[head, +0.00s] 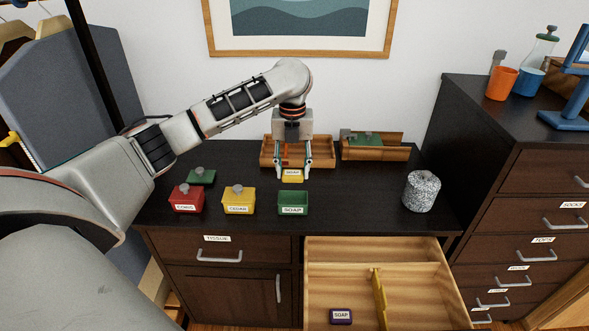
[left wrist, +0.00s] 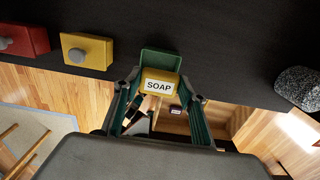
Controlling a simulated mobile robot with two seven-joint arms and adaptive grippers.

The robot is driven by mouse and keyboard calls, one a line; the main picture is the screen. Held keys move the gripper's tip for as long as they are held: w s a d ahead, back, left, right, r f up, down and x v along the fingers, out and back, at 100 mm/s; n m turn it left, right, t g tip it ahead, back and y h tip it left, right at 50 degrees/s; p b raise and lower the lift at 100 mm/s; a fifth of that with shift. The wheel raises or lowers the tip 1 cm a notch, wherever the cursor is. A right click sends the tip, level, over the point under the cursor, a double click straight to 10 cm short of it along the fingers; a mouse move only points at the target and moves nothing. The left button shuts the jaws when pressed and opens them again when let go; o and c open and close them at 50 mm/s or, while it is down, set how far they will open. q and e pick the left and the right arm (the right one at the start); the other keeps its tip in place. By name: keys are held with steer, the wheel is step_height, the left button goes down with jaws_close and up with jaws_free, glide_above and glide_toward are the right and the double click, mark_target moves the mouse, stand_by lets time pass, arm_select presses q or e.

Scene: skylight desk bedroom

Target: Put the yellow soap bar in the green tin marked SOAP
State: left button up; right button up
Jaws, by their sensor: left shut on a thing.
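The yellow soap bar (head: 292,179), labelled SOAP, is between the fingertips of my left gripper (head: 292,172), which is shut on it. It also shows in the left wrist view (left wrist: 158,75), held above the desk and partly covering the green tin (left wrist: 160,57). In the head view the green tin (head: 293,198), marked SOAP, stands lidless in front of the gripper, just below the bar in the picture. The bar is apart from the tin there. My right gripper is in neither view.
A red tin (head: 186,198) and a yellow tin (head: 238,200), both lidded, stand left. A green lid (head: 201,177) lies behind them. Wooden trays (head: 400,152) are at the back, a speckled cylinder (head: 421,192) right. The open drawer (head: 352,280) below holds a purple SOAP-labelled block (head: 341,311).

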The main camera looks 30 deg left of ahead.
mark_target(293, 181)
arm_select(q)
steer(key=shift+p, duration=0.95)
steer(key=shift+f+b, duration=0.35)
steer(key=shift+f, duration=1.9)
steer(key=shift+d+f, duration=0.1)
steer(key=shift+f, duration=0.85)
steer(key=shift+f, duration=0.65)
steer(key=o, duration=1.2)
steer(key=c, duration=0.3)
